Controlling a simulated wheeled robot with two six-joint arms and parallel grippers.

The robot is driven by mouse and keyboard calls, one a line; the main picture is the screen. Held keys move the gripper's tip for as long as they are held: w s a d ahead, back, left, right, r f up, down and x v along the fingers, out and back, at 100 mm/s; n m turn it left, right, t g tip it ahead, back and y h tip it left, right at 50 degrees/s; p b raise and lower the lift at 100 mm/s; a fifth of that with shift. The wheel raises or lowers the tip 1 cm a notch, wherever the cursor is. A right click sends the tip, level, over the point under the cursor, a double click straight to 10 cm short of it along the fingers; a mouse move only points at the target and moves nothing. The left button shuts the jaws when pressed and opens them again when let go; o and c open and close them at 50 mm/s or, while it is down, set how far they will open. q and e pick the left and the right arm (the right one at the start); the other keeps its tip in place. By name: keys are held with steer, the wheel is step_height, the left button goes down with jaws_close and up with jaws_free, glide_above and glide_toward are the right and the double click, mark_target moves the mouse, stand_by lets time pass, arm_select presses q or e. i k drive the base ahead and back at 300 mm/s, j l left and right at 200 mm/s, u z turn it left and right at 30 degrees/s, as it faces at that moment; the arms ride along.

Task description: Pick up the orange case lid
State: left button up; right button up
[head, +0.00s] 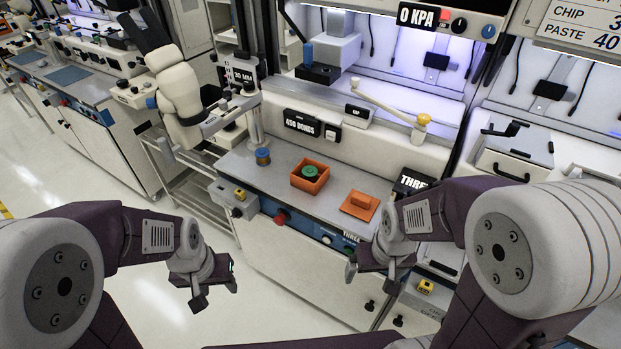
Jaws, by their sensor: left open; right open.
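The orange case lid (360,205) lies flat on the grey worktop of the bonder machine, with a raised block on its top. Left of it stands the open orange case (309,177) with a round green piece (310,171) inside. My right gripper (371,277) is open and empty, in front of and below the lid in the picture, apart from it. My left gripper (213,291) is open and empty over the floor, further from the lid.
A blue spool (263,157) stands on the worktop (275,194) left of the case. A red knob (282,216) sticks out at the worktop's front. A white lever with a yellow ball (424,119) reaches out behind the lid. The worktop around the lid's left is bare.

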mark_target(360, 204)
steer(key=i+j+z, duration=0.15)
steer(key=j+z, duration=0.25)
steer(key=j, duration=0.15)
steer(key=i+j+z, duration=0.1)
steer(key=j+z, duration=0.75)
steer(key=j, duration=0.25)
